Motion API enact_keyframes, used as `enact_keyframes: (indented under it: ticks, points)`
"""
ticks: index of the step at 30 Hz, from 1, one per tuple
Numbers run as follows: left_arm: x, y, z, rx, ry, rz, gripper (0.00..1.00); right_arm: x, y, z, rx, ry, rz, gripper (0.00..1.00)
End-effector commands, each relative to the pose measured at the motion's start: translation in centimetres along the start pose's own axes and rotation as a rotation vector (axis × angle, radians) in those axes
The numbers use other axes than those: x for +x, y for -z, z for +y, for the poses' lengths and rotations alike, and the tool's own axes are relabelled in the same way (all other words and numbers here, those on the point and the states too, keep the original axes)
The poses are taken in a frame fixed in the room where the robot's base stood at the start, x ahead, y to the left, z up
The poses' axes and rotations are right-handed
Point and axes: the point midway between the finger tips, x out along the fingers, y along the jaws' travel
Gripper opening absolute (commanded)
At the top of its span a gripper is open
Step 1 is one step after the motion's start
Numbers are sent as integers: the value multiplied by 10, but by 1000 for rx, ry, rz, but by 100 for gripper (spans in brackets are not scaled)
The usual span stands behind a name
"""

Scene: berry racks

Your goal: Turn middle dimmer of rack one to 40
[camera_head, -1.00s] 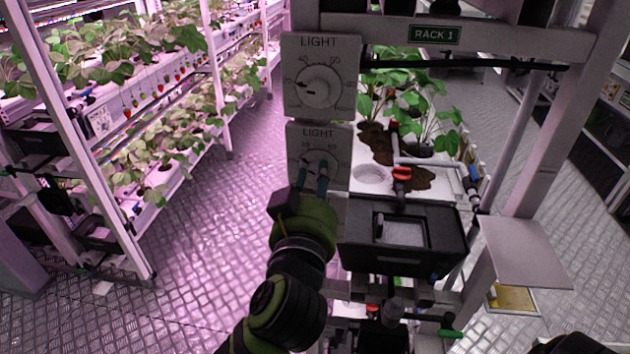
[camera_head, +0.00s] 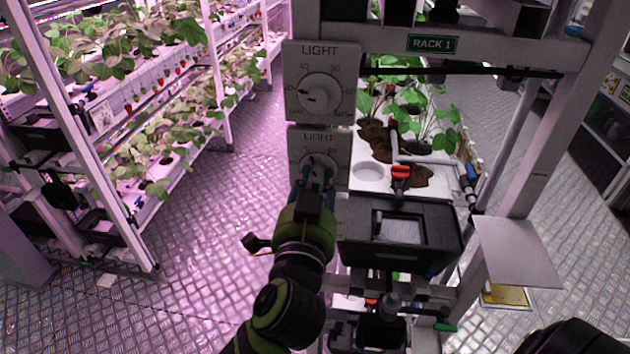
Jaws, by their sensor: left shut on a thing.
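Rack one carries a green RACK 1 sign (camera_head: 432,43) on its top beam. Two LIGHT dimmer panels sit one above the other on its left post. The upper dimmer (camera_head: 320,95) has a white round knob. The lower dimmer panel (camera_head: 339,141) is partly covered by my left gripper (camera_head: 316,172), whose bluish fingers are shut on its knob (camera_head: 318,162). The knob's exact setting is hidden or too small to read. My right gripper does not show; a dark shape at the bottom right may be part of my right arm.
Strawberry plants grow in a white tray (camera_head: 366,171) behind the post. A black box (camera_head: 365,250) hangs on the rack close to the right of my left arm. A grey plate (camera_head: 515,252) juts out at the right. The aisle floor (camera_head: 205,240) on the left is clear.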

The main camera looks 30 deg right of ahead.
Motion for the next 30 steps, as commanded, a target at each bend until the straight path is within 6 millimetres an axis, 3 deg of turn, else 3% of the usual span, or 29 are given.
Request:
enact_keyframes:
  ticks: [1, 12, 13, 14, 15, 25, 30]
  points:
    - [0, 7, -4, 4, 9, 16, 0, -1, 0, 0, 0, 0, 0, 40]
    - [0, 7, -5, 5, 9, 18, 0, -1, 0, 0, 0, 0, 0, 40]
    - [0, 7, -5, 5, 9, 18, 36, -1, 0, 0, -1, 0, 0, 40]
    - [0, 7, -4, 5, 9, 18, 48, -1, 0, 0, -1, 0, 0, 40]
    - [0, 7, -4, 5, 8, 18, 52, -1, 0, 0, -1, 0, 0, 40]
    - [-2, 3, -1, 4, 3, 7, 52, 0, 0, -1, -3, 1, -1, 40]
    - [-20, 2, 0, 1, 1, 7, 52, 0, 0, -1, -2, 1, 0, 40]
